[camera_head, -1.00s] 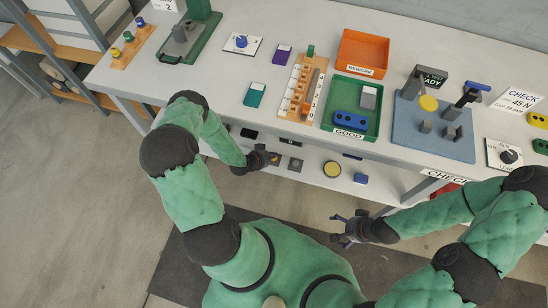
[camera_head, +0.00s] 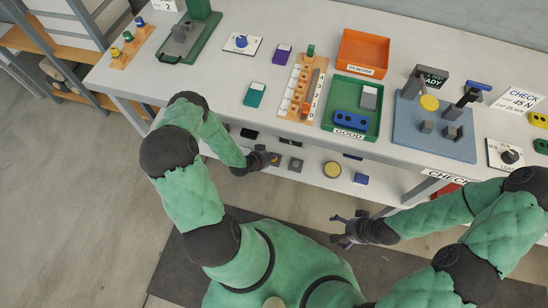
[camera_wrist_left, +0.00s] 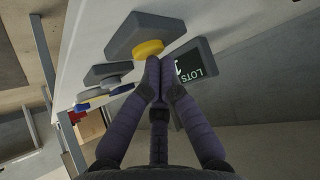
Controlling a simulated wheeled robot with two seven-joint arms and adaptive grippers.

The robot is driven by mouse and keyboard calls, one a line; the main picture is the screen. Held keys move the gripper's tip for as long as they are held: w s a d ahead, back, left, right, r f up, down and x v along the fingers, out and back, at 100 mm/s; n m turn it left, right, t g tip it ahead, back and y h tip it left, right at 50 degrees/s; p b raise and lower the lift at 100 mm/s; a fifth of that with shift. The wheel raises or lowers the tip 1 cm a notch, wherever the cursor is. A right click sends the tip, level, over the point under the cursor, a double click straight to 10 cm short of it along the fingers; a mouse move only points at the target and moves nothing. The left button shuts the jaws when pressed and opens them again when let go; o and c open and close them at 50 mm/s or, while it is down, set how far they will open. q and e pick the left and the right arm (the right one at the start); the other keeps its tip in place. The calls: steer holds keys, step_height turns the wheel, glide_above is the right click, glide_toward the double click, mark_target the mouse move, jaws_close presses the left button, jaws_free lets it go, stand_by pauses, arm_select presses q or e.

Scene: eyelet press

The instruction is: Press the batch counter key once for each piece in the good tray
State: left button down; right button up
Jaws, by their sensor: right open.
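The good tray (camera_head: 352,134) is green, with a GOOD label on its front. It holds a blue piece with dark holes (camera_head: 349,123) and a grey piece with a pale top (camera_head: 368,98). My left gripper (camera_head: 274,158) is low at the table's front edge. In the left wrist view its fingertips (camera_wrist_left: 156,64) are together, with nothing seen between them. They overlap the edge of a yellow round key (camera_wrist_left: 148,48) on a dark grey base; I cannot tell whether they touch it. A LOTS display (camera_wrist_left: 195,66) is beside it, its digit partly hidden. My right gripper (camera_head: 338,230) is open and empty, away from the table.
An orange rework tray (camera_head: 364,53) stands behind the good tray. A wooden rack (camera_head: 300,88) is left of it, and a blue fixture plate (camera_head: 435,125) is right of it.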

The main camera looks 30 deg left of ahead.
arm_select(q)
steer(key=shift+r+p, duration=0.55)
steer(key=shift+r, duration=0.3)
steer(key=shift+r+p, duration=1.9)
steer(key=shift+r, duration=0.65)
steer(key=shift+f, duration=0.1)
steer(key=shift+w+a, duration=0.1)
